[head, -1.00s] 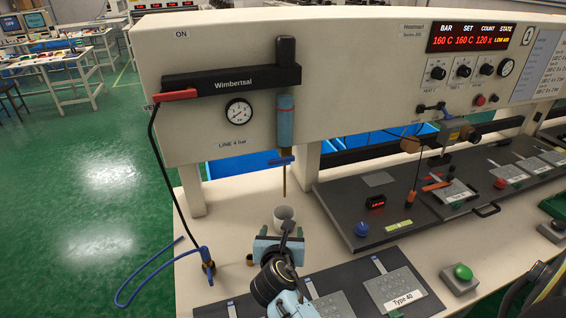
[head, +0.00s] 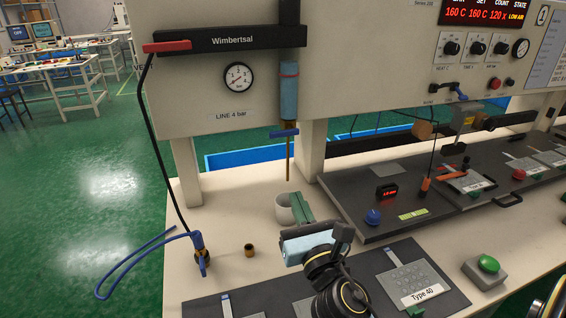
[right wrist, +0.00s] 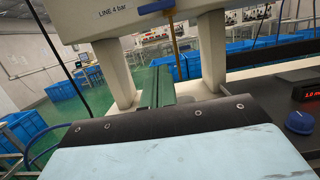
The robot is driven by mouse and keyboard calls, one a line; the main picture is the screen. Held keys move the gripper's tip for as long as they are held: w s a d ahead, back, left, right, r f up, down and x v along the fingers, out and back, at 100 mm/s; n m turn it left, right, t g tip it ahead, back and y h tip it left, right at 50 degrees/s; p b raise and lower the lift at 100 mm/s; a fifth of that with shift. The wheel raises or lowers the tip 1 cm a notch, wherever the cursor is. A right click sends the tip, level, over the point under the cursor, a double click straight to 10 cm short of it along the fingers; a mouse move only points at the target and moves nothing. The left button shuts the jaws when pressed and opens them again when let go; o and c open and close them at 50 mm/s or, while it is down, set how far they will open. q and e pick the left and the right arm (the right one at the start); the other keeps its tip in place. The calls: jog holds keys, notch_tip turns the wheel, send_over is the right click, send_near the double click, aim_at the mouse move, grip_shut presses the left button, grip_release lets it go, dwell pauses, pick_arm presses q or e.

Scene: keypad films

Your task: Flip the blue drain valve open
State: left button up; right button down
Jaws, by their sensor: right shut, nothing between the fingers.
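The drain valve's blue lever (head: 284,133) sits crosswise under the blue filter bowl (head: 288,90), with a thin brass tube (head: 288,165) hanging below. The lever also shows at the top of the right wrist view (right wrist: 155,6). A pale cup (head: 283,208) stands on the bench below the tube. My right gripper (head: 299,206) is shut and empty, its green fingers below the lever and apart from it. In the head view the fingers overlap the cup's right side. They also show in the right wrist view (right wrist: 158,87). My left gripper is not in view.
A pressure gauge (head: 238,77) and a black bar with a red end (head: 167,47) are on the panel. A blue-handled hose fitting (head: 199,250) and small brass part (head: 249,249) stand at left. A dark plate (head: 240,304) lies in front.

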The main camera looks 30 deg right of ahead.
aim_at(282, 131)
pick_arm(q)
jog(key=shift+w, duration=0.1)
pick_arm(e)
jog(key=shift+s+a+r, duration=0.1)
